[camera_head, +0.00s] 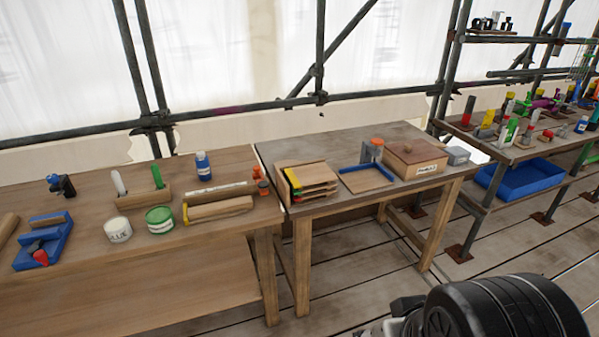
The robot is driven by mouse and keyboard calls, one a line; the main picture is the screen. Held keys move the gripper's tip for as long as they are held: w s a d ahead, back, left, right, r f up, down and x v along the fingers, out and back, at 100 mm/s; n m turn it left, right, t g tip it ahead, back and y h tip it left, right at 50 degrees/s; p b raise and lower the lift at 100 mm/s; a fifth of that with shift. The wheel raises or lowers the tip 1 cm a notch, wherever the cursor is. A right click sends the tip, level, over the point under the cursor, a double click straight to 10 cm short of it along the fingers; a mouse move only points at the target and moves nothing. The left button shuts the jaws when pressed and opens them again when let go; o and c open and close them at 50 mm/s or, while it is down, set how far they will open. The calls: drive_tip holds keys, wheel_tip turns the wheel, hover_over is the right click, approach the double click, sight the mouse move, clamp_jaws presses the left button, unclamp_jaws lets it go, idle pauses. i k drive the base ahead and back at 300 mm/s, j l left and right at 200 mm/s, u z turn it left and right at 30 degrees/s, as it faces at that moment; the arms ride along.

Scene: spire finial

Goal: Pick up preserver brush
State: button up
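No item is clearly readable as the preserver brush at this size. On the left workbench, a wooden block (145,199) holds two upright handle-like items, one white (119,183) and one green (157,177). I cannot tell whether either is the brush. A white tub marked like "GLUE" (118,230) and a green tin (160,220) stand in front of the block. A blue bottle (203,166) stands behind, to the right. A black rounded part of my own arm fills the lower right corner. My gripper's fingers are not in view.
The left workbench (200,250) also holds a blue tool (42,245) and wooden pieces. The middle table (345,143) carries a slotted wooden rack (306,180), a blue-edged board (367,178) and a lidded box (416,161). Cluttered shelving (492,141) stands right. Plank floor (385,265) is open in front.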

sight(155, 167)
drive_tip(key=i+j, duration=0.45)
drive_tip(key=j, duration=0.15)
drive_tip(key=i+j, duration=0.5)
drive_tip(key=j, duration=0.15)
drive_tip(key=i+j, duration=0.45)
drive_tip(key=j, duration=0.15)
drive_tip(key=i+j, duration=0.5)
drive_tip(key=j+z, duration=0.05)
drive_tip(key=j, duration=0.05)
